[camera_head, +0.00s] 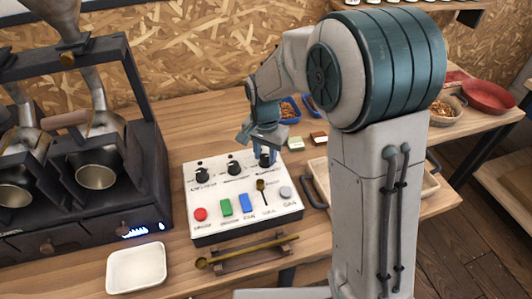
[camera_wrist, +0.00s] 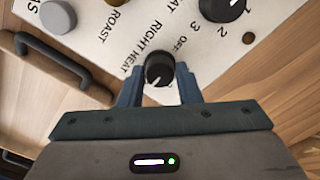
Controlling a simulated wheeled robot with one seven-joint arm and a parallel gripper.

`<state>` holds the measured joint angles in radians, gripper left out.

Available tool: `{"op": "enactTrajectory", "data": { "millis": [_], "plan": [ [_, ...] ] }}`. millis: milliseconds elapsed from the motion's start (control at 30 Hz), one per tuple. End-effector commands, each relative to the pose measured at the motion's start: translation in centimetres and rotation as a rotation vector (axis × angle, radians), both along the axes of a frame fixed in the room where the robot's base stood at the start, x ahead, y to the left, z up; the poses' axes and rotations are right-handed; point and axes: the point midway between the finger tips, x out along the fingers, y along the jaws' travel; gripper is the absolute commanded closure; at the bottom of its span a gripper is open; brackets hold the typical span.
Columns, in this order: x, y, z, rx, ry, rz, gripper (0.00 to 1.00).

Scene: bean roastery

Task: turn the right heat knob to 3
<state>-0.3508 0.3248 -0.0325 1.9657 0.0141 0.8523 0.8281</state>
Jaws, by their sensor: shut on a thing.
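The white control panel (camera_head: 240,215) stands on the wooden bench with three black knobs along its back edge. My gripper (camera_head: 263,148) is at the rightmost one, the right heat knob (camera_head: 266,161). In the wrist view, my gripper (camera_wrist: 159,88) has one finger on each side of the black right heat knob (camera_wrist: 159,68) and is shut on it. The knob's white mark shows near its lower edge, toward my palm. The printed "RIGHT HEAT", "OFF", "3" and "2" are readable nearby, but I cannot tell which setting the mark meets.
A neighbouring black knob (camera_wrist: 222,8) is close by. The panel also has a red button (camera_head: 200,214), green and blue switches and a small lever (camera_head: 262,190). A dark handle (camera_wrist: 65,70) lies beside the panel. The roaster (camera_head: 90,190) stands left, a white tray (camera_head: 136,268) in front.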

Motion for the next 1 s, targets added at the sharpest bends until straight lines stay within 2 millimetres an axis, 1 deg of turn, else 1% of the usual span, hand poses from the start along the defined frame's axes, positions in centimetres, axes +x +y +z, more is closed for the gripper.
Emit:
{"op": "enactTrajectory", "data": {
  "millis": [33, 367, 400, 467, 700, 800, 867, 967, 1000],
  "plan": [
    [0.3, 0.1, 0.3, 0.003, -0.012, -0.004, 0.92],
    [0.3, 0.0, 0.3, 0.003, -0.012, -0.005, 0.92],
    [0.3, 0.0, 0.3, 0.003, -0.012, -0.005, 0.64],
    [0.3, 0.1, 0.2, 0.003, -0.011, -0.005, 0.47],
    [0.1, 0.1, 0.1, 0.001, -0.005, -0.002, 0.47],
    [0.1, 0.1, 0.4, 0.001, -0.004, -0.002, 0.47],
    [0.1, 0.1, 0.9, 0.001, -0.005, -0.002, 0.47],
    [0.1, 0.2, 2.4, 0.002, -0.008, -0.001, 0.47],
    [0.1, 0.2, 3.2, 0.002, -0.008, -0.001, 0.47]
  ]
}}
